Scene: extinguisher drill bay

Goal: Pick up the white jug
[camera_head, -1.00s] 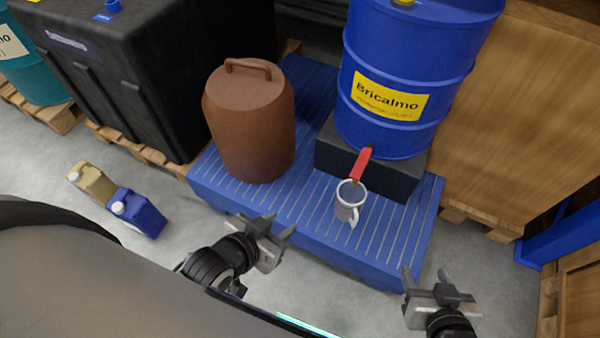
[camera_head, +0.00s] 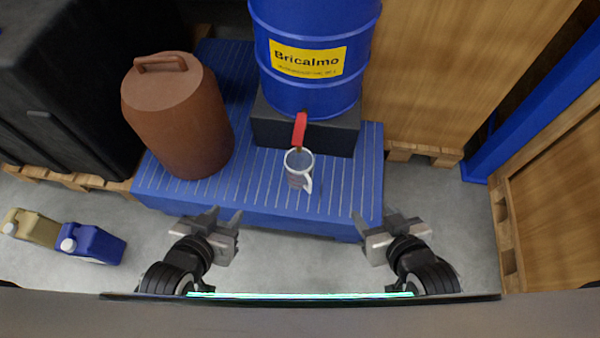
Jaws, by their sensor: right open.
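The white jug (camera_head: 298,171) stands upright on the ribbed blue platform (camera_head: 345,205), under the red tap (camera_head: 300,130) of the blue drum (camera_head: 312,60). Its handle points to the lower right. My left gripper (camera_head: 222,219) is in front of the platform's front edge, to the lower left of the jug, with its fingers apart and nothing between them. My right gripper (camera_head: 372,222) is open and empty near the platform's front right corner, to the lower right of the jug. Neither gripper touches the jug.
A brown lidded container (camera_head: 178,120) stands on the platform left of the jug. A black block (camera_head: 335,136) bears the drum. Blue (camera_head: 93,244) and tan (camera_head: 32,228) canisters stand on the floor at left. Wooden crates (camera_head: 440,70) are at right. The platform's front right is clear.

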